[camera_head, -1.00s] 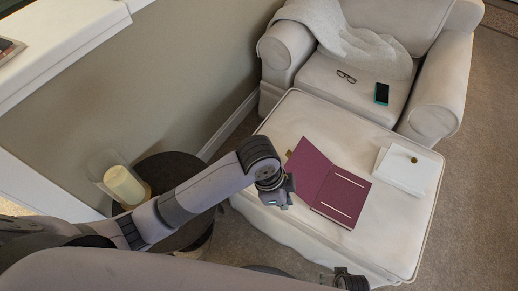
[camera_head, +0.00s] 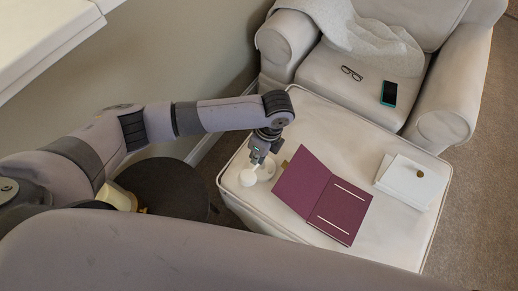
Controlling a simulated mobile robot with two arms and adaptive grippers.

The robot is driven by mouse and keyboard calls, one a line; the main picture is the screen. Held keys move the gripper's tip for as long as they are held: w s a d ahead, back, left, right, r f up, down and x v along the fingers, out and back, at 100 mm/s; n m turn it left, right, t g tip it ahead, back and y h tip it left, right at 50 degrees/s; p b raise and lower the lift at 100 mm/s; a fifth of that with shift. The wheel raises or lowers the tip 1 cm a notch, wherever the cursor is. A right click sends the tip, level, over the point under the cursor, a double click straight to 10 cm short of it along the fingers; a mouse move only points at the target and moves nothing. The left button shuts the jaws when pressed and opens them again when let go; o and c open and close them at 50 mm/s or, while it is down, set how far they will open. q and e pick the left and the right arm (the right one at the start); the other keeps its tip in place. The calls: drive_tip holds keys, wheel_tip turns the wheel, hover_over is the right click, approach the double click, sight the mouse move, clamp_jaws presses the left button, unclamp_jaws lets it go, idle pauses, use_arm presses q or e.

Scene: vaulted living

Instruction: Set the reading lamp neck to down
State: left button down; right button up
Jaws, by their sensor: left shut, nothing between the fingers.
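A small white lamp-like thing stands on the ottoman (camera_head: 380,230) near its left corner. I see its round white head (camera_head: 248,177) and a pale disc behind it. I take it for the reading lamp; its neck is mostly hidden by my gripper, so I cannot tell its angle. My left gripper (camera_head: 260,158) points down right over this lamp, its fingers shut and empty. Whether the fingers touch the lamp I cannot tell. My right gripper is out of view.
White books (camera_head: 408,182) lie farther right. An armchair (camera_head: 440,110) behind holds glasses (camera_head: 352,73), a phone (camera_head: 389,93) and a throw (camera_head: 375,45). A dark round side table (camera_head: 170,188) stands left.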

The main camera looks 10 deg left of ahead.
sight(249, 178)
use_arm(q)
drive_tip(key=x, duration=0.9)
drive_tip(key=shift+w, duration=0.15)
drive_tip(key=shift+r, duration=0.1)
drive_tip(key=shift+s+a+f+t+p, duration=0.15)
drive_tip(key=shift+s+f+t+p, duration=0.3)
drive_tip(key=shift+p, duration=0.35)
drive_tip(key=shift+s+f+t, duration=0.25)
drive_tip(key=shift+s+f, duration=0.05)
drive_tip(key=shift+f, duration=0.05)
drive_tip(key=shift+s+f, duration=0.1)
drive_tip(key=shift+f, duration=0.3)
